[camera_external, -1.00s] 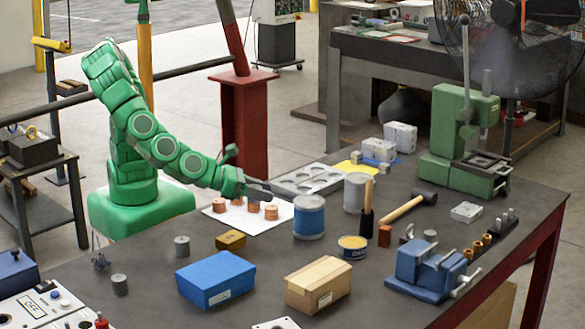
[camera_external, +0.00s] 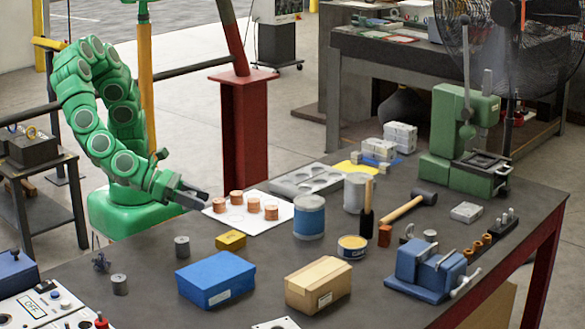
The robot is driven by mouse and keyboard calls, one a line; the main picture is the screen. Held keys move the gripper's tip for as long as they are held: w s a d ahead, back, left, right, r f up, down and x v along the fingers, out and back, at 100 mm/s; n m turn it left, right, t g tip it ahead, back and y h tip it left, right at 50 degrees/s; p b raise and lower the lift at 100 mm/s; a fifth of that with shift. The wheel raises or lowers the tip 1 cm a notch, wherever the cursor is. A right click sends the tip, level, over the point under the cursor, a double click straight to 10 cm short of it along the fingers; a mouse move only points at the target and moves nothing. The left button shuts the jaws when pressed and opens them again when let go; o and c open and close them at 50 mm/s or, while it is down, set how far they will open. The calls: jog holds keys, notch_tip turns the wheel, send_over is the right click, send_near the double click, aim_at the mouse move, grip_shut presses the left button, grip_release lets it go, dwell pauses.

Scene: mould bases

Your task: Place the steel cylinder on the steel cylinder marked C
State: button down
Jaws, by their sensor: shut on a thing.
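My gripper (camera_external: 197,198) is over the left edge of the white sheet. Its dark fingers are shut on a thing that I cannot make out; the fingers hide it. One grey steel cylinder (camera_external: 181,246) stands upright on the dark table, in front of the gripper and slightly left. Another steel cylinder (camera_external: 119,284) stands upright nearer the front left. Both are apart from my gripper. Any letters on them are too small to read, so I cannot tell which is marked C.
Several copper cylinders stand on the white sheet (camera_external: 237,219). A brass block (camera_external: 231,240), a blue box (camera_external: 216,279), a cardboard box (camera_external: 318,285) and a blue can (camera_external: 309,217) stand nearby. The table between the two steel cylinders is clear.

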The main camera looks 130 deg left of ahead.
jog(key=s+d+r+m+t+h, duration=0.2)
jog(key=s+d+m+h, duration=0.1)
jog(key=s+d, duration=1.1)
send_over(124, 279)
jog(key=f, duration=0.9)
jog(key=shift+s+a, duration=0.2)
jog(key=shift+s, duration=0.15)
jog(key=shift+w+d+f, duration=0.2)
jog(key=shift+w+f, duration=0.1)
jog(key=shift+f, duration=0.15)
jog(key=shift+w+f, duration=0.1)
jog(key=shift+f, duration=1.5)
jog(key=shift+f, duration=0.1)
jog(key=c, duration=0.5)
grip_release()
